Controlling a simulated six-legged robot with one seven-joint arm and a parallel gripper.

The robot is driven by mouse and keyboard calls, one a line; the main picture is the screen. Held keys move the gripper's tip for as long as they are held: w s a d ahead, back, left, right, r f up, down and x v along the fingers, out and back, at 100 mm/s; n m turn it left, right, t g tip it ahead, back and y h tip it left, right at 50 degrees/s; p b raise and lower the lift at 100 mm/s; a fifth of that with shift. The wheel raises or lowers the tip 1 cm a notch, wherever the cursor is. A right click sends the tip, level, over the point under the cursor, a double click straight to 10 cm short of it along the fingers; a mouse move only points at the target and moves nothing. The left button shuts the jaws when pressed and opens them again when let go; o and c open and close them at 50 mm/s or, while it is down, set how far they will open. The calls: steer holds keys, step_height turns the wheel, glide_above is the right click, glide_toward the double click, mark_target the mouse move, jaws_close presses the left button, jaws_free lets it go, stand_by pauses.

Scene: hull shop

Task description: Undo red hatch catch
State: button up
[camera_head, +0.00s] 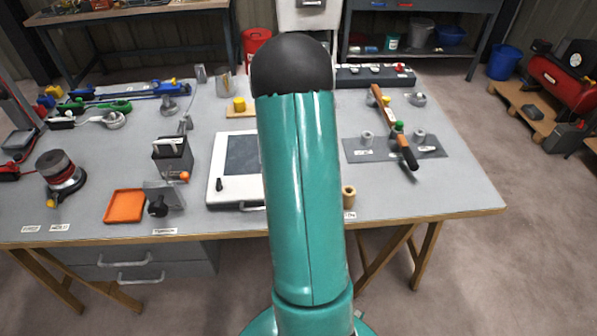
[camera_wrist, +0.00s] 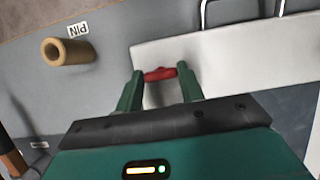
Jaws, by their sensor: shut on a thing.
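The red hatch catch (camera_wrist: 160,74) shows in the wrist view as a small red bar near the edge of a white hatch panel (camera_wrist: 235,52). My gripper (camera_wrist: 161,80) has one finger at each end of the catch and is shut on it. In the head view the white-framed hatch (camera_head: 224,194) with a dark window lies on the bench, its right part hidden behind my teal arm. The catch and my gripper are hidden in the head view.
A tan hollow cylinder (camera_wrist: 55,52) stands near a PIN label (camera_wrist: 78,29), beside the panel; it also shows in the head view (camera_head: 348,197). Left of the hatch are an orange tray (camera_head: 124,204) and a dark box (camera_head: 172,160). A grey plate (camera_head: 365,152) with fittings lies right.

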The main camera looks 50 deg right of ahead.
steer(key=o, duration=1)
steer(key=v, duration=1.3)
steer(key=shift+d+r, duration=0.2)
steer(key=shift+r, duration=0.15)
steer(key=shift+w, duration=0.1)
